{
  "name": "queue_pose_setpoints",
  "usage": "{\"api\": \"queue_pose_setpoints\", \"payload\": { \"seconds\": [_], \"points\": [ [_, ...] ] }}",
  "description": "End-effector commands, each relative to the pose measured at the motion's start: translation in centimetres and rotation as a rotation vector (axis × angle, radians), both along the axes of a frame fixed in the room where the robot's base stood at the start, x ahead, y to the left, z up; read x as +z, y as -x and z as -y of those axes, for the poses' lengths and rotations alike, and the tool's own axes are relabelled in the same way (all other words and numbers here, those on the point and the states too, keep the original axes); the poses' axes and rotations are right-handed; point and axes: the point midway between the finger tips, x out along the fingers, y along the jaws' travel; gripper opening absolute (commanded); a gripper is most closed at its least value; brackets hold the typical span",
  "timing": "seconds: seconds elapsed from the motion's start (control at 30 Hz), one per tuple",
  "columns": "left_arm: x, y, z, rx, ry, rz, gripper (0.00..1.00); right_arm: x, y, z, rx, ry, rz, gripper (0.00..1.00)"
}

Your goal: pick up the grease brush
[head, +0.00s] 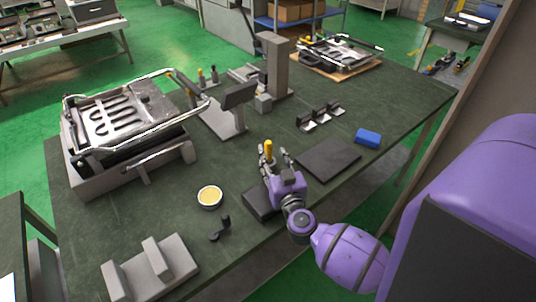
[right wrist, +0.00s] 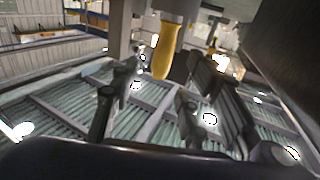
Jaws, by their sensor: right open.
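The grease brush shows as a yellow handle (head: 268,147) standing roughly upright over the dark green workbench (head: 400,95). My right gripper (head: 274,156) is open, with its fingers pointing toward the handle. In the right wrist view the yellow handle (right wrist: 164,55) appears beyond and between the two spread fingers (right wrist: 160,98). I see no finger clearly touching it. The brush's lower part is hidden behind the gripper in the head view. A round bowl of pale yellow grease (head: 209,196) stands to the left of the gripper. My left gripper is not seen.
A dark box (head: 260,203) lies beside and below the right gripper. A black mat (head: 328,158) and a blue block (head: 368,137) lie to the right. A heating-element fixture (head: 125,125) stands at left, and a grey stand (head: 275,65) behind. A small black part (head: 219,228) lies near the front.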

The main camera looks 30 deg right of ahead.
Motion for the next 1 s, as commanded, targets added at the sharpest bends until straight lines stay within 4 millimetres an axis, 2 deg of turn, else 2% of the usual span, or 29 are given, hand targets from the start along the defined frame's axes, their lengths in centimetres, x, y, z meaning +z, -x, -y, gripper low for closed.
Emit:
{"api": "queue_pose_setpoints", "payload": {
  "seconds": [0.4,0.7,1.0],
  "points": [
    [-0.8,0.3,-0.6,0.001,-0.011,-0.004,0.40,-0.5,-4.7,1.4,0.001,0.002,-0.001,0.42],
    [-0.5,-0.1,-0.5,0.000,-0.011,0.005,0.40,-0.4,-5.2,1.6,0.001,0.001,0.000,0.42],
    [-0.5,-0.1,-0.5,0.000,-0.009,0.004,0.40,-0.4,-5.2,1.6,0.001,0.000,0.000,0.03]
  ]
}}
